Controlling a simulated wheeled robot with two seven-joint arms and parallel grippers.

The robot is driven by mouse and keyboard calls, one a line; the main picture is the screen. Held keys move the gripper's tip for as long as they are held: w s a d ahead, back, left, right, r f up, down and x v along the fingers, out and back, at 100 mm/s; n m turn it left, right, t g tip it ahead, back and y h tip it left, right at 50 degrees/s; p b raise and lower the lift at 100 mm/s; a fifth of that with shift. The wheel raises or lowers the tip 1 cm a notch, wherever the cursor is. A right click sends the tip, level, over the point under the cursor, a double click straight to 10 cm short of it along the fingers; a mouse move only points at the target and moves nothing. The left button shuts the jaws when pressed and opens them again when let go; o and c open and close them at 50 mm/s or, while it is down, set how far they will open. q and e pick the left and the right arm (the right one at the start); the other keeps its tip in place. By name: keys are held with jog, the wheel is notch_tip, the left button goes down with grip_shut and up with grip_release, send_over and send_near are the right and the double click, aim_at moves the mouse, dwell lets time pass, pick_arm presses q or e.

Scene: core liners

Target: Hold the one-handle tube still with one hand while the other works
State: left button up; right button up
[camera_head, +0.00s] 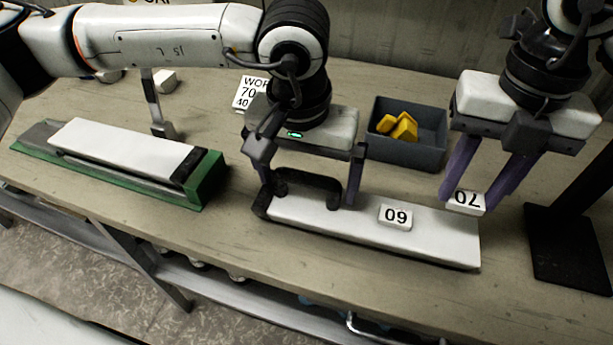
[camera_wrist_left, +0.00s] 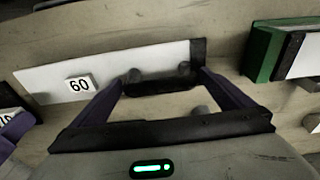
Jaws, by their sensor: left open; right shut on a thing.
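The one-handle tube (camera_head: 345,222), a long white piece with a black end, lies on the bench and also shows in the left wrist view (camera_wrist_left: 110,66). Its black handle (camera_head: 308,181) is near its left end. My left gripper (camera_head: 310,190) is open, with its fingers spread to either side of the handle. A white block marked 60 (camera_head: 396,216) sits on the tube, also in the left wrist view (camera_wrist_left: 80,83). My right gripper (camera_head: 476,192) is shut on a white block marked 70 (camera_head: 466,202), by the tube's right end. Whether that block touches the tube is unclear.
Another white tube (camera_head: 125,148) lies in a green cradle (camera_head: 208,180) to the left. A grey bin (camera_head: 418,151) with yellow pieces (camera_head: 400,125) stands behind. A card with numbers (camera_head: 250,92) is partly hidden by my left arm. A black stand (camera_head: 565,250) is at right.

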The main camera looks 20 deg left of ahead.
pick_arm(q)
notch_tip(320, 180, up, 12)
jog(key=s, duration=0.1)
jog(key=shift+s+f, duration=0.25)
jog(key=shift+s, duration=0.15)
